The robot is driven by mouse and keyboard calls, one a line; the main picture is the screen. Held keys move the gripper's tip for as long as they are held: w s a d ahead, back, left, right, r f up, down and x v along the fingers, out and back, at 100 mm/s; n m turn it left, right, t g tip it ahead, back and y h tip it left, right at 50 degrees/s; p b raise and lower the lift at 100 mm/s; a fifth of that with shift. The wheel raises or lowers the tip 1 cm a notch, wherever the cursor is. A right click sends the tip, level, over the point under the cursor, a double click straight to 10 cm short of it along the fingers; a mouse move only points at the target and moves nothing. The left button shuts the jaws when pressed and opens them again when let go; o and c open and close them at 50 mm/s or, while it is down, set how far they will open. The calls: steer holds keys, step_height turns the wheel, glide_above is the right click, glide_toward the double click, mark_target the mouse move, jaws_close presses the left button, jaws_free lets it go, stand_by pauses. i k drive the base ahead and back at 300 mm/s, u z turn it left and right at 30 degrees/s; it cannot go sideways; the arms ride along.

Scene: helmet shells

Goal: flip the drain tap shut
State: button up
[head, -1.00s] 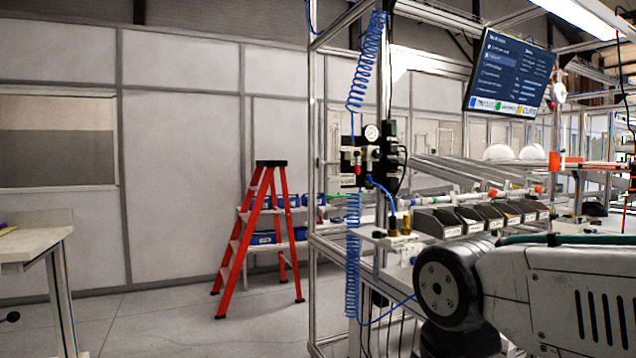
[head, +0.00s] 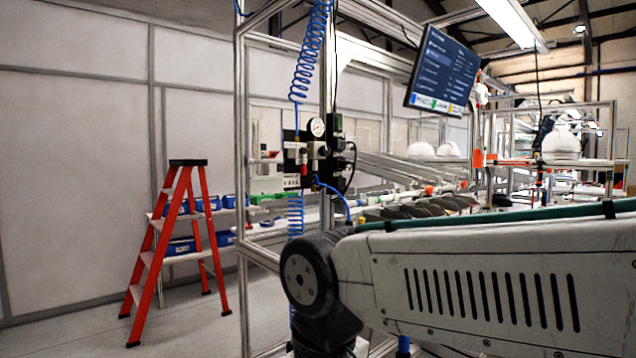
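An air supply unit (head: 318,150) with a round pressure gauge (head: 317,127) is mounted on the aluminium frame near the middle of the head view. A small red part (head: 304,168) hangs below its left side. I cannot tell whether this is the drain tap, and the tap's position is too small to make out. My gripper is out of view. Only a thick grey link and dark joint of my arm show at the lower right, covering the lower part of the workstation.
A red stepladder (head: 180,240) stands on open floor at the left, before a shelf with blue bins (head: 182,246). A coiled blue hose (head: 310,50) hangs beside the frame post (head: 242,150). A monitor (head: 441,70) is overhead. White helmet shells (head: 561,143) sit at the right.

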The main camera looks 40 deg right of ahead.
mark_target(316, 180)
steer(key=z, duration=0.5)
steer(key=i, duration=0.75)
steer(key=z, duration=0.55)
steer(key=k, duration=0.5)
